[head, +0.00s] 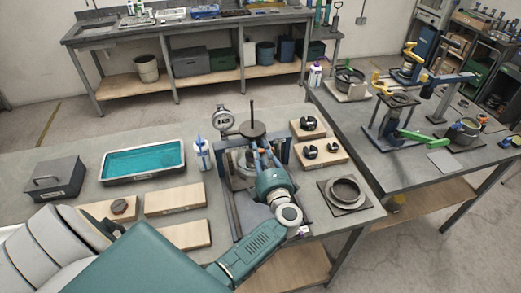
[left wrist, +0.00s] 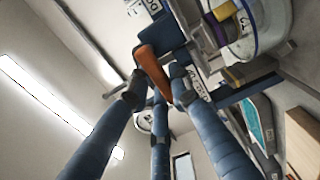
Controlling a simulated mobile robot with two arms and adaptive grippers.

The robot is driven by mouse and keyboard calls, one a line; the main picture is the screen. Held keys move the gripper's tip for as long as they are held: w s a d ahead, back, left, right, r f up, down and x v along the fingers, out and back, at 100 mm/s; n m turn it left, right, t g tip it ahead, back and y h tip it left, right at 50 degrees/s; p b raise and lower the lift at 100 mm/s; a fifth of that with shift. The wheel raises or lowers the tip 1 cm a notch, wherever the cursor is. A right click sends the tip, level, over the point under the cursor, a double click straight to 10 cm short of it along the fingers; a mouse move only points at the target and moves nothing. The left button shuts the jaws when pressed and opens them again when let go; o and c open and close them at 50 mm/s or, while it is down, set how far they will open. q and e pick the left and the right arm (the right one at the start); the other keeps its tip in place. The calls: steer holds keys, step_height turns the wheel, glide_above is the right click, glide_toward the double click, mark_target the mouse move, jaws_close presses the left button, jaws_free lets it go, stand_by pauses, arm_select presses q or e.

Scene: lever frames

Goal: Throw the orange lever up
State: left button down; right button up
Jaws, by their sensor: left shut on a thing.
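The orange lever (left wrist: 151,68) shows in the left wrist view, between the tips of my left gripper's blue fingers. My left gripper (left wrist: 157,90) is shut on it; the fingers bear on its sides. In the head view my left gripper (head: 265,155) reaches in over the front of a blue-framed press (head: 283,150) on the near bench. There the gripper hides most of the lever, so its tilt is hard to tell. My right gripper is in neither view.
On the near bench are a dial gauge (head: 223,119), a white bottle (head: 201,153), a tray of teal liquid (head: 144,160), wooden boards (head: 173,199) and a ring on a plate (head: 345,192). A side bench at right holds a device with a green lever (head: 417,139).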

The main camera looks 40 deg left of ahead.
arm_select(q)
steer(key=shift+f, duration=0.1)
steer(key=c, duration=1.5)
jaws_free()
steer(key=shift+c, duration=0.2)
steer(key=v, duration=1.2)
